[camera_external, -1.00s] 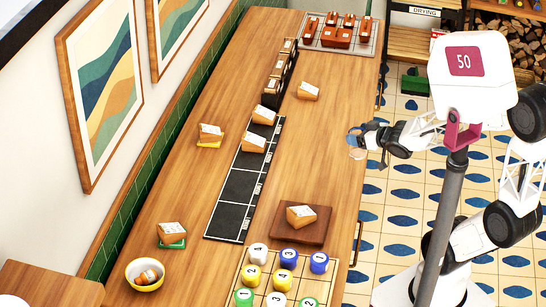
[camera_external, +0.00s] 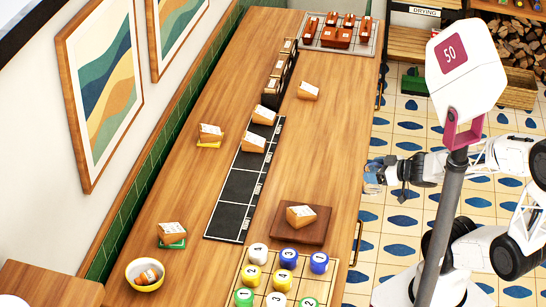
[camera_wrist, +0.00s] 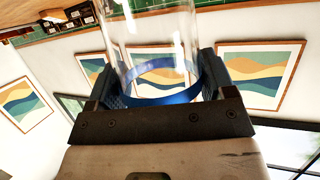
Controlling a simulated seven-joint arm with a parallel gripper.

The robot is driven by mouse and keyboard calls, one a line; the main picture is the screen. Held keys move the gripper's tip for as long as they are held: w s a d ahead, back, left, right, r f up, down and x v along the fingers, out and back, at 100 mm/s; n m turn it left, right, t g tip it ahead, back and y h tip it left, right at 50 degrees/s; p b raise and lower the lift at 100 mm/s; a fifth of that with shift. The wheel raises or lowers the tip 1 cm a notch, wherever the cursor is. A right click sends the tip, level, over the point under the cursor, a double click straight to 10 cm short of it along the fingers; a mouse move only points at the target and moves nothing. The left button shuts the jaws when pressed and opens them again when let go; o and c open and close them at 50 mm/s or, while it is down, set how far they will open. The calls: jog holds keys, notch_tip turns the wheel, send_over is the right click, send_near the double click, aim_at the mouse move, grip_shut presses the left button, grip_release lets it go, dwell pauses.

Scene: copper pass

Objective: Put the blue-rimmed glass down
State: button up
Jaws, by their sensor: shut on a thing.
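The blue-rimmed glass (camera_wrist: 150,45) is clear, with a blue band at its rim, and fills the top middle of the wrist view. My gripper (camera_wrist: 155,85) is shut on it, one dark finger on each side near the blue rim. In the external view the glass (camera_external: 372,176) is small and see-through at the tip of my gripper (camera_external: 384,172). It is held off the right edge of the wooden table (camera_external: 290,140), over the tiled floor, apart from the table top. Its exact height is hard to tell.
A dark board with a block (camera_external: 301,216) stands at the table's front right, beside a grid of numbered pieces (camera_external: 282,274). A black marked strip (camera_external: 237,187) runs along the middle. The right-hand table top between the far block (camera_external: 308,91) and the board is bare.

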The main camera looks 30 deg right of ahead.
jog(key=shift+s+a+f, duration=0.1)
jog(key=shift+s+f, duration=0.15)
jog(key=shift+s, duration=0.15)
jog(key=shift+w, duration=0.3)
jog(key=w+a+f, duration=0.1)
jog(key=w+a, duration=0.1)
jog(key=w, duration=1.3)
jog(key=shift+w+a+f, duration=0.15)
jog(key=shift+a+f, duration=0.1)
jog(key=shift+a, duration=0.05)
dwell(0.5)
jog(key=shift+f, duration=0.1)
jog(key=shift+f, duration=1.65)
jog(key=shift+f, duration=0.15)
jog(key=o, duration=1.3)
